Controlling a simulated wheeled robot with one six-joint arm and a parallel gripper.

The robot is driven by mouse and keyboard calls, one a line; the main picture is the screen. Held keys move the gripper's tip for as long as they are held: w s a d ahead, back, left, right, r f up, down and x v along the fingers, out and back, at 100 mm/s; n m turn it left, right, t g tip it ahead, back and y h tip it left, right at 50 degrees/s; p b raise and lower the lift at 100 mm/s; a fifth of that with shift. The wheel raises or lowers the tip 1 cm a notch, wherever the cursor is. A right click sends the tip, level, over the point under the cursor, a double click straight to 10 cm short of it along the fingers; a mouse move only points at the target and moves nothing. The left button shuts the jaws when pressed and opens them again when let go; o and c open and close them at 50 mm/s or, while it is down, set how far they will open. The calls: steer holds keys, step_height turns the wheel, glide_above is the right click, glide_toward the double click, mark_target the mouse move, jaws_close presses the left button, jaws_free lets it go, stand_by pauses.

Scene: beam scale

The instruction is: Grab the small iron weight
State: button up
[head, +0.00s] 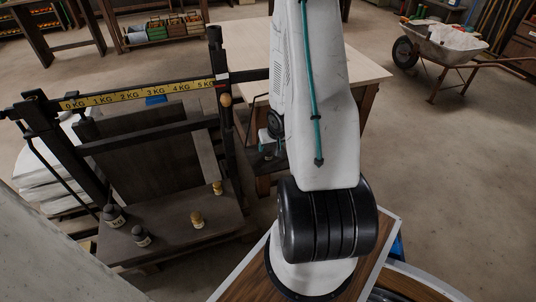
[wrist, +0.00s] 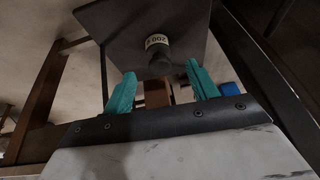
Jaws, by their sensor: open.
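A small dark iron weight (wrist: 160,63) with a pale label, upside down and seeming to read 200, stands on a dark plate (wrist: 115,22) in the wrist view. My gripper (wrist: 160,72) is open, its teal fingers spread to the left and right of the weight with gaps on both sides. Nothing is held. In the head view my gripper (head: 269,140) shows only partly beside my white arm, which hides the rest. I cannot clearly make out this weight there.
A beam scale with a yellow kilogram strip (head: 138,94) stands at left. On its dark platform (head: 165,245) are two dark weights (head: 113,216) (head: 140,236) and two brass weights (head: 198,219) (head: 217,187). A wooden table (head: 245,45) is behind my arm. Floor at right is clear before a wheelbarrow (head: 440,46).

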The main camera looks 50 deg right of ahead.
mark_target(269, 148)
steer(key=x, duration=0.5)
steer(key=shift+w+d+f, duration=0.1)
steer(key=shift+w+f, duration=0.05)
steer(key=shift+f, duration=0.2)
jaws_close()
steer(key=shift+r, duration=0.1)
